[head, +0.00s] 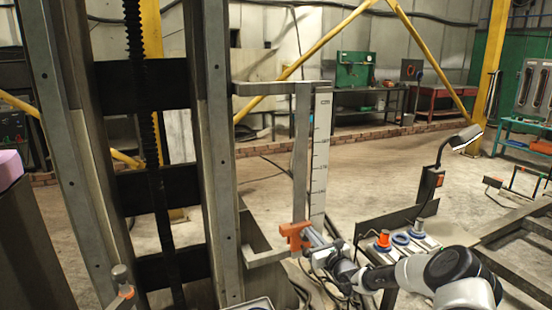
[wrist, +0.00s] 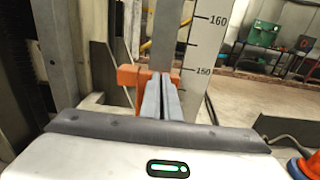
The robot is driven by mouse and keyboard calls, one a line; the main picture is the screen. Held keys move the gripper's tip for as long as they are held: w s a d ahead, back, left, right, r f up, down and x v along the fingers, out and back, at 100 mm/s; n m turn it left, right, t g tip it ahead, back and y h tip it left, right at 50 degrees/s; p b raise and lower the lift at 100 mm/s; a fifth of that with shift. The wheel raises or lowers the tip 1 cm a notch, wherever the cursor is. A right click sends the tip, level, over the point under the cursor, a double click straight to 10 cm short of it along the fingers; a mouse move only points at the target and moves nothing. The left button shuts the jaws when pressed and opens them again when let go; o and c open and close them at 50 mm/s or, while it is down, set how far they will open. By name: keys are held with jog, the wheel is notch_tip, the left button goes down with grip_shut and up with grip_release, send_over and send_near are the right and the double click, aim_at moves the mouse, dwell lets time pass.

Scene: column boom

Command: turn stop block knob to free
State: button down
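The orange stop block (head: 295,235) sits on the upright grey bar beside the scale, near its lower end. In the wrist view the block (wrist: 130,77) shows left of my fingers, with a small part to their right. My gripper (head: 312,238) is at the block from the right. In the wrist view its two grey fingers (wrist: 163,78) lie almost together, with a thin dark gap between them, and point at the block's face. The knob is not clearly visible; my fingers cover that part of the block. I cannot tell whether anything is between the fingertips.
The white scale (head: 320,150) stands right behind the bar. The heavy grey column (head: 222,150) is close on the left. A panel with an orange knob (head: 384,238) and blue rings stands at the right, beside a lamp (head: 465,138). Open floor lies behind.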

jog(key=shift+s+a+f+p, duration=0.3)
jog(key=shift+a+p, duration=0.25)
jog(key=shift+p, duration=0.05)
jog(key=shift+s+a+f, duration=0.15)
jog(key=shift+a+f, duration=0.05)
jog(key=shift+r+p, duration=0.1)
jog(key=shift+p, duration=0.25)
jog(key=shift+a+r+p, duration=0.15)
jog(key=shift+r+p, duration=0.15)
jog(key=shift+p, duration=0.15)
jog(key=p+v, duration=0.4)
jog(key=v, duration=0.2)
jog(key=shift+r, duration=0.2)
